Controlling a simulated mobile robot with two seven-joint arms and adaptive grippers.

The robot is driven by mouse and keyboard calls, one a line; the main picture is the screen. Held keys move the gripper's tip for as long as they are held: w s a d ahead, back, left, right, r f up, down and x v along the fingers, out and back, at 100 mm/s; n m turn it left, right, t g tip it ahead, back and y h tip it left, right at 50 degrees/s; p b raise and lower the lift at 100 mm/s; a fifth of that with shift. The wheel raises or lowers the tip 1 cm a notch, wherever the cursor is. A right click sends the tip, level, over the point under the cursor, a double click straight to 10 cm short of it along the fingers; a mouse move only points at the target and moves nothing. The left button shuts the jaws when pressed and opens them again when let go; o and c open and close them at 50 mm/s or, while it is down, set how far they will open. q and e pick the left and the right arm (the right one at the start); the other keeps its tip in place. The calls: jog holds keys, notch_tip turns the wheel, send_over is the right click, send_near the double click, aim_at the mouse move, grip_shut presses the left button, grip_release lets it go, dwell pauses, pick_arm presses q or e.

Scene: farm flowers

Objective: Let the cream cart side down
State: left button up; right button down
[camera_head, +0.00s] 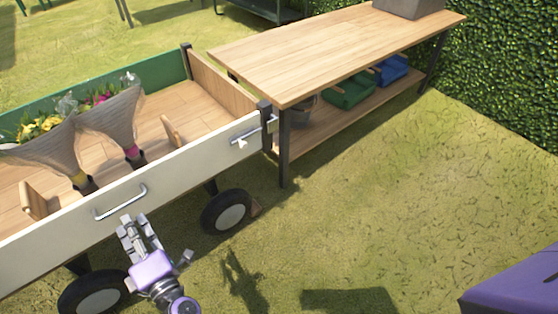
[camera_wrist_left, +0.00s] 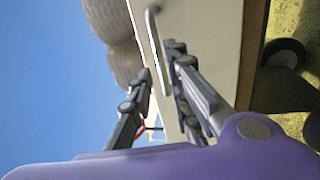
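The cream cart side (camera_head: 190,168) stands upright along the near side of the cart. A metal bar handle (camera_head: 121,206) is fixed on its outer face; the handle also shows in the left wrist view (camera_wrist_left: 156,50). A small latch with a white knob (camera_head: 242,142) sits at the side's right end, by the dark corner post. My left gripper (camera_head: 132,220) is just below the handle, outside the cart. Its fingers (camera_wrist_left: 158,66) are apart, with the handle's bar seen between or just beyond them; contact is unclear. My right gripper is not in view.
Wrapped bouquets (camera_head: 110,120) stand inside the cart behind the cream side. Cart wheels (camera_head: 227,212) are below it. A wooden table (camera_head: 330,45) with a lower shelf holding bins stands close to the cart's right end. Open grass lies at the front right, with a hedge beyond.

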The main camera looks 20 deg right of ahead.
aim_at(121, 207)
pick_arm(q)
jog(key=x, duration=0.6)
jog(key=shift+w+a, duration=0.1)
jog(key=shift+w, duration=0.25)
grip_shut()
